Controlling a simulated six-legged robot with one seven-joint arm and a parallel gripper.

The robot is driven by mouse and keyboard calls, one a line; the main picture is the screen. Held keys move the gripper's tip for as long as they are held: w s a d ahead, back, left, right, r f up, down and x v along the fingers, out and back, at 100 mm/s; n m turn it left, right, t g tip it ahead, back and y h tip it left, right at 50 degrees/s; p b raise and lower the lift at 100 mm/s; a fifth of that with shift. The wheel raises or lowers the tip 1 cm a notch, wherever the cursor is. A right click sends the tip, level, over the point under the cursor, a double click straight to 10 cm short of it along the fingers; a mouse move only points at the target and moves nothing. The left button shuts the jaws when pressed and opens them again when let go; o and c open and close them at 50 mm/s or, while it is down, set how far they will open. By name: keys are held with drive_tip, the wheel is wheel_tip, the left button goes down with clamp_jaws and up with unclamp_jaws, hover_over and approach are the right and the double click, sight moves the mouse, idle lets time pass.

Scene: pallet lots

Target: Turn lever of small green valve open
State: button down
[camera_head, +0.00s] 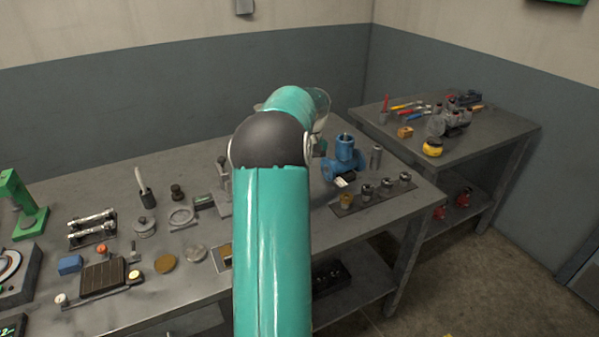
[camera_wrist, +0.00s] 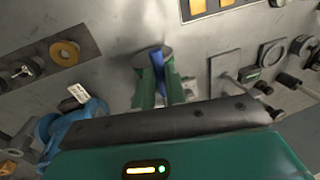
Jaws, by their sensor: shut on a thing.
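In the wrist view, the two green fingers of my gripper (camera_wrist: 160,92) point down at the bench, close on either side of a narrow blue piece (camera_wrist: 158,63). This piece looks like the valve's lever. A dark grey round part (camera_wrist: 141,60) shows behind the fingertips. The rest of the small valve is hidden by the fingers and my gripper's body, so its green colour and the lever's angle cannot be made out. In the head view, my arm covers both the gripper and the valve.
A larger blue valve (camera_head: 343,160) stands close by, also in the wrist view (camera_wrist: 72,124). A plate with several fittings (camera_head: 367,193) lies beside it. The grey bench (camera_head: 190,285) holds many small parts at left. A second bench (camera_head: 500,128) stands at right.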

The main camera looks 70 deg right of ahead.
drive_tip(key=c, duration=1.4)
unclamp_jaws()
drive_tip(key=shift+c, duration=0.2)
wheel_tip(320, 180, up, 14)
drive_tip(key=s+d, duration=0.2)
drive_tip(key=shift+f, duration=0.2)
